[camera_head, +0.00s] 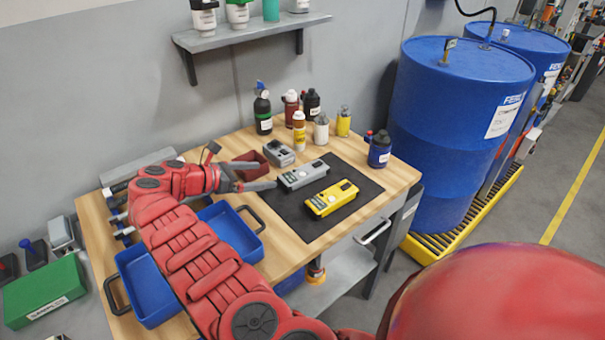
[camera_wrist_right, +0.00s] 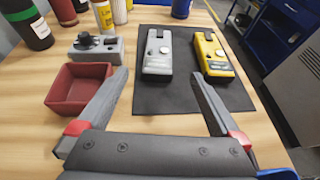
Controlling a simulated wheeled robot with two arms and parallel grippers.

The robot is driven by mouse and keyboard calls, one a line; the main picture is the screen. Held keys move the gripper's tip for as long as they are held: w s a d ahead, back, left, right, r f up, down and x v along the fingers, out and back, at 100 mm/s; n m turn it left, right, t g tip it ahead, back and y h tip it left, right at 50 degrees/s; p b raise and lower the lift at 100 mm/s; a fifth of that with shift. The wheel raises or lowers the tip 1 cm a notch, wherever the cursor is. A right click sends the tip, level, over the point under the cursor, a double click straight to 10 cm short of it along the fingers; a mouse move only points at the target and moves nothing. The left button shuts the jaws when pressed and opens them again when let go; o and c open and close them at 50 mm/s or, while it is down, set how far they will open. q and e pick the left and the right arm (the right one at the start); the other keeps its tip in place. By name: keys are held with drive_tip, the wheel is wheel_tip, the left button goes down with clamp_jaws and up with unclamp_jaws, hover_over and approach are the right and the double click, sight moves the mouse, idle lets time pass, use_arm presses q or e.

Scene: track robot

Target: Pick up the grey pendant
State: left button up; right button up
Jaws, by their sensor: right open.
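The grey pendant (camera_head: 303,175) lies flat on a black mat (camera_head: 293,219) on the wooden workbench, left of a yellow pendant (camera_head: 332,198). In the right wrist view the grey pendant (camera_wrist_right: 157,52) lies ahead, with its long side pointing away from me. My right gripper (camera_head: 264,177) is open and empty at the mat's left edge. In the right wrist view its fingertips (camera_wrist_right: 158,75) are spread wider than the grey pendant, whose near end shows between them. A gap of mat shows on both sides of it. My left gripper is not in view.
A dark red open box (camera_wrist_right: 80,88) sits close beside my left-hand finger in the wrist view. A grey device with a black knob (camera_wrist_right: 97,47) stands behind it. Several bottles (camera_head: 299,130) line the back. A blue tray (camera_head: 146,288) lies under my arm.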

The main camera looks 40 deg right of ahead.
sight(297, 174)
drive_tip(key=x, duration=1.4)
drive_tip(key=shift+w+d+f, duration=0.1)
drive_tip(key=shift+w+f, duration=0.05)
drive_tip(key=shift+f, duration=0.25)
clamp_jaws()
